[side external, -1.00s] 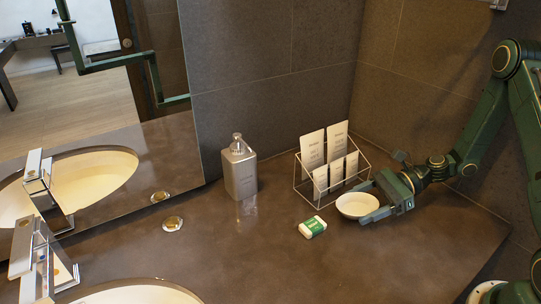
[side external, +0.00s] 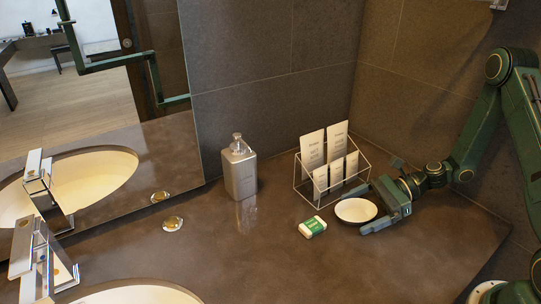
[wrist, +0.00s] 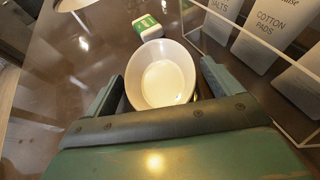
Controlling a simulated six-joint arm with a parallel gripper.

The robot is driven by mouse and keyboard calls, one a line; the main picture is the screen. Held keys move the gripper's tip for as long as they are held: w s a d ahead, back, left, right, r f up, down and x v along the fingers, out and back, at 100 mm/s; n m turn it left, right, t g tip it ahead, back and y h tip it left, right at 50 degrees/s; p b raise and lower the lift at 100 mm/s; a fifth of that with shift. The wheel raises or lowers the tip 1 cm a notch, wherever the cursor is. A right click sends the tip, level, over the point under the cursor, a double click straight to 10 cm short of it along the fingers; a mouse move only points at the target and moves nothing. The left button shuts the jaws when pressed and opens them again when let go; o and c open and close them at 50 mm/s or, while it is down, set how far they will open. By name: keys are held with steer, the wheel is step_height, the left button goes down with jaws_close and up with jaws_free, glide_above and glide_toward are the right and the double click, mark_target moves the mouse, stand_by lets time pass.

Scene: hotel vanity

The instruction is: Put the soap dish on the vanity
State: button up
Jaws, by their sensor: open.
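The soap dish (side external: 356,210) is a small white oval bowl. It rests upright on the dark brown vanity top (side external: 260,262), to the left of my gripper. My gripper (side external: 371,208) is low over the vanity, with its jaws open. In the wrist view the soap dish (wrist: 161,75) lies between and a little ahead of the two fingers of my gripper (wrist: 160,88). A gap shows on each side of the dish, and no grip on it is seen.
A green and white soap packet (side external: 312,227) lies just left of the dish. A wire rack (side external: 331,172) with white packets stands behind it. A soap dispenser (side external: 240,168) and a sink (side external: 140,292) are farther left. The front middle of the vanity is clear.

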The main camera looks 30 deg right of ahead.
steer(key=shift+r, duration=0.15)
steer(key=v, duration=0.5)
steer(key=shift+d+r, duration=0.1)
steer(key=shift+r, duration=0.15)
step_height(320, 180, up, 5)
steer(key=shift+f, duration=0.1)
steer(key=shift+r, duration=0.85)
